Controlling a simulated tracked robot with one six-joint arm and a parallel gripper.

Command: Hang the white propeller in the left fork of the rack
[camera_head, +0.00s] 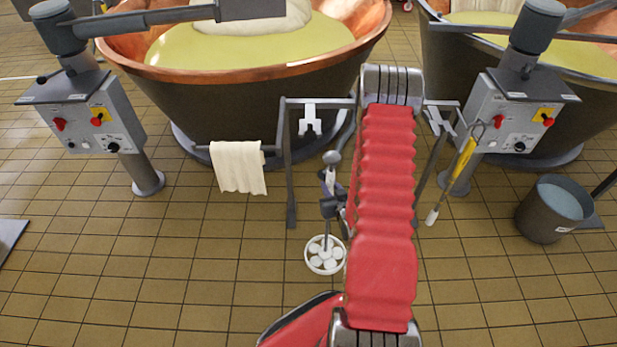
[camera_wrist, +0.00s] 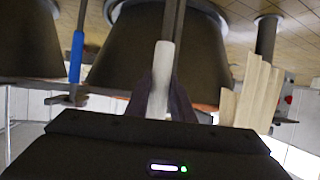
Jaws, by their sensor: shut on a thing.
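The white propeller (camera_head: 325,255) hangs low in the head view, a white ring-like head with several pale discs below a grey shaft. My gripper (camera_head: 328,203) is shut on its upper part. In the wrist view its white handle (camera_wrist: 162,78) sits between my dark jaws (camera_wrist: 162,100), with the grey shaft beyond. The propeller is roughly upright and its head shows near the floor. The rack (camera_head: 289,165) is a grey frame. Its left fork (camera_head: 311,118), pale and empty, is above and slightly left of my gripper in the picture. My arm hides the rack's middle.
A cloth (camera_head: 239,167) hangs on a bar left of the rack. A yellow-handled tool (camera_head: 466,157) hangs at the right; a blue-handled tool (camera_wrist: 77,55) shows in the wrist view. A copper vat (camera_head: 250,105) stands behind the rack. A bucket (camera_head: 550,210) stands at right.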

